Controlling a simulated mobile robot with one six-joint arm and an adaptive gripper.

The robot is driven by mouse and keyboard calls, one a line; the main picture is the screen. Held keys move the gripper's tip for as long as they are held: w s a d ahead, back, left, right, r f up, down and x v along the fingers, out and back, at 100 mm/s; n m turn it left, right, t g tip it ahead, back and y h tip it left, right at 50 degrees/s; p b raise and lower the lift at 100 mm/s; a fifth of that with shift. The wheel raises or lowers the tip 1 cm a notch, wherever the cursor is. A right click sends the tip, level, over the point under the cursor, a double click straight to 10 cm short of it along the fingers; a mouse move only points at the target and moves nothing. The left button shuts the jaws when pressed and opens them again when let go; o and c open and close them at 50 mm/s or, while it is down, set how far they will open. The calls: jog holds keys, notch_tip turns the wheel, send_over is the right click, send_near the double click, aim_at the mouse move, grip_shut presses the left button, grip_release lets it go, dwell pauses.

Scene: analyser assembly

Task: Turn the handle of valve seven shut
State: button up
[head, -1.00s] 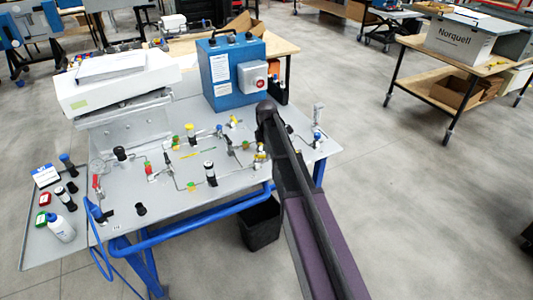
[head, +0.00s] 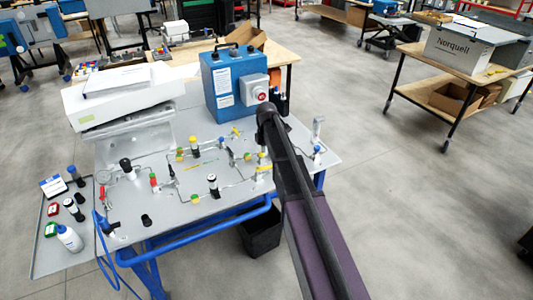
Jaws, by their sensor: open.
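Several small valves and fittings sit on a grey bench panel (head: 215,207), joined by thin metal tubing. A red-handled one (head: 153,179) stands at the left, yellow ones are at the upper middle (head: 236,132) and right of centre (head: 262,170), and a blue-topped one (head: 317,150) is near the right edge. Number labels are too small to read, so I cannot tell which is valve seven. My dark arm rises from the bottom and crosses the panel's right part, hiding some of it. My gripper does not show.
A blue box (head: 222,82) with a red knob stands at the panel's back, and a white instrument (head: 125,92) at back left. A side tray (head: 45,252) holds bottles. A black bin (head: 262,236) stands under the bench.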

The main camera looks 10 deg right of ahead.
jog(key=shift+r+p, duration=3.9)
jog(key=shift+r, duration=0.3)
jog(key=s+f+m+b, duration=0.3)
jog(key=f+b, duration=0.2)
jog(key=s+f+m+b, duration=0.3)
jog(key=s+f+b, duration=0.1)
jog(key=f+b, duration=0.1)
jog(key=s+a+f+m+b, duration=0.1)
jog(key=s+f+m+b, duration=0.2)
jog(key=f+b, duration=0.3)
jog(key=shift+s, duration=0.7)
jog(key=s+f+m+b, duration=0.4)
jog(key=f+b, duration=0.7)
jog(key=s+f+m+b, duration=0.3)
jog(key=s+f+b, duration=0.2)
jog(key=f+b, duration=0.7)
jog(key=shift+s+a+f+m+b, duration=0.2)
jog(key=shift+a+f+m+b, duration=0.1)
jog(key=shift+m, duration=0.1)
jog(key=shift+r, duration=0.1)
jog(key=shift+s+a+m, duration=0.1)
jog(key=shift+s+m, duration=2)
jog(key=shift+s, duration=0.8)
